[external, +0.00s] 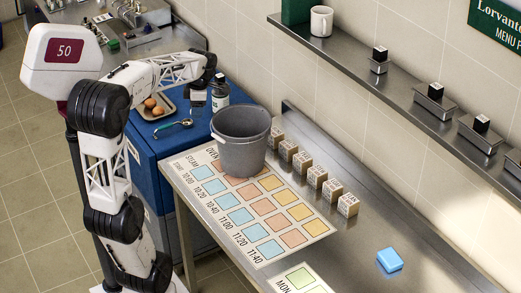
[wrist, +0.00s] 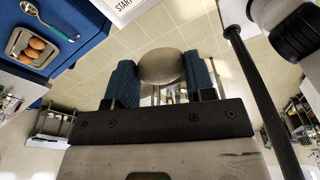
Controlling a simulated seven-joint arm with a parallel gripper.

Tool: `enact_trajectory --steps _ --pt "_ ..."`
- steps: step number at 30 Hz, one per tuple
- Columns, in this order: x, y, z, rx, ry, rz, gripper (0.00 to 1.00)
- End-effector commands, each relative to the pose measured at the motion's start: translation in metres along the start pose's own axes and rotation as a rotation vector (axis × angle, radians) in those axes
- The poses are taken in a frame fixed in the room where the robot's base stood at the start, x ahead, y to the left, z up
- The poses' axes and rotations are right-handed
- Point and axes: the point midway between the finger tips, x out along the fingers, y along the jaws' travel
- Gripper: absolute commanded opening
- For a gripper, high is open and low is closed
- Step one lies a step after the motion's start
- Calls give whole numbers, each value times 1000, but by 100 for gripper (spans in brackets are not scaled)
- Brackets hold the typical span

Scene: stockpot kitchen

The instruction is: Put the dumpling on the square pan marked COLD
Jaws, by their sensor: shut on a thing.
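My gripper (wrist: 162,88) is shut on a smooth, rounded, greyish-tan thing (wrist: 163,65) between its blue finger pads in the wrist view. Its shape could be the dumpling, but I cannot tell for sure. In the external view my gripper (external: 197,97) is small, above the blue cabinet's right side, and what it holds cannot be made out. A metal tray (external: 146,113) with several brown egg-like things (external: 158,104) lies on the blue cabinet; the tray also shows in the wrist view (wrist: 14,42). No pan with a readable COLD mark shows.
A large grey pot (external: 240,155) stands on the printed time chart (external: 262,248). Several lettered blocks (external: 317,177) line the counter, with a blue block (external: 389,260) farther right. Small pans (external: 435,106) sit on the shelf.

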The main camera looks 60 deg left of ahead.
Motion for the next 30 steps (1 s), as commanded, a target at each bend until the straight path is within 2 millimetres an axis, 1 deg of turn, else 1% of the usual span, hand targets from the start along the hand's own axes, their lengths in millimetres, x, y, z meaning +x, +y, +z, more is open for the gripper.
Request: enact_trajectory --steps 1,15,30 --pt "-1 10 3 -1 1 -1 27" --pt "-8 96 30 -3 0 -1 27" --pt "-1 190 55 -6 0 -1 27"
